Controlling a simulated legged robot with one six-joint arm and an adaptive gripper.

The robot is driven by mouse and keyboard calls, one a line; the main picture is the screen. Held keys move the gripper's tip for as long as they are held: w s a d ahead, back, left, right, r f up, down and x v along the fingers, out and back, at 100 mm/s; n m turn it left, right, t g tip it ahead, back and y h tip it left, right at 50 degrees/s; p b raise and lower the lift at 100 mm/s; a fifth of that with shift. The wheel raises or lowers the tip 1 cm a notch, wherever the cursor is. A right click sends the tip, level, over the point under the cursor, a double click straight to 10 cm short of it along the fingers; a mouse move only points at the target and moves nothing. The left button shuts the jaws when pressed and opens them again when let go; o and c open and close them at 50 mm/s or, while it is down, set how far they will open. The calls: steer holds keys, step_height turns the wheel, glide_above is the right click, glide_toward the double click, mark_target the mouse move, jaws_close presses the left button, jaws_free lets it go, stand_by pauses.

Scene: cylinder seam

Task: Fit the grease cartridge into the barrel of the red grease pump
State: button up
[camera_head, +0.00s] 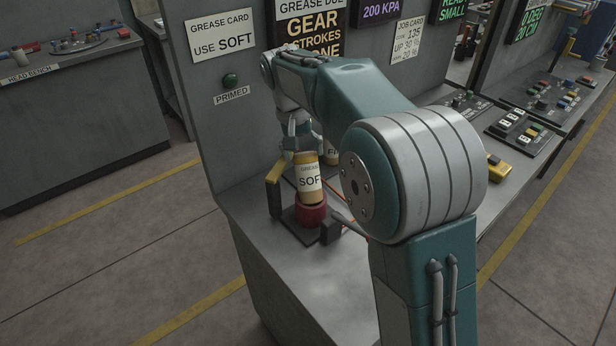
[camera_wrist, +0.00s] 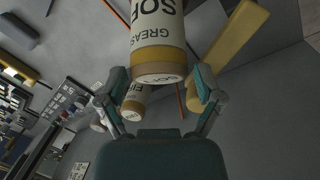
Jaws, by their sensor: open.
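The grease cartridge (camera_head: 308,182), cream with tan end bands and labelled GREASE SOFT, stands nearly upright, leaning slightly, with its lower end at the mouth of the red pump barrel (camera_head: 311,214). How deep it sits is unclear. My gripper (camera_head: 300,146) is just above the cartridge's top end. In the wrist view, the cartridge (camera_wrist: 157,38) extends away beyond my gripper (camera_wrist: 160,84), whose fingers are spread on either side of its near end with gaps. The barrel is hidden in the wrist view.
The pump's yellow handle (camera_head: 274,173) rises left of the cartridge and also shows in the wrist view (camera_wrist: 236,45). A second cartridge (camera_wrist: 133,103) stands close behind. The front bench surface (camera_head: 295,275) is clear.

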mark_target(311, 182)
steer(key=f, duration=0.3)
steer(key=shift+d+f, duration=0.1)
steer(key=shift+d, duration=0.15)
steer(key=c, duration=1)
steer(key=shift+r, duration=0.45)
step_height(311, 182, up, 3)
steer(key=shift+f, duration=0.2)
steer(key=s+d+r, duration=0.2)
steer(key=s+r, duration=0.7)
steer(key=s, duration=0.5)
steer(key=shift+d+r, duration=0.3)
steer(key=shift+d, duration=0.1)
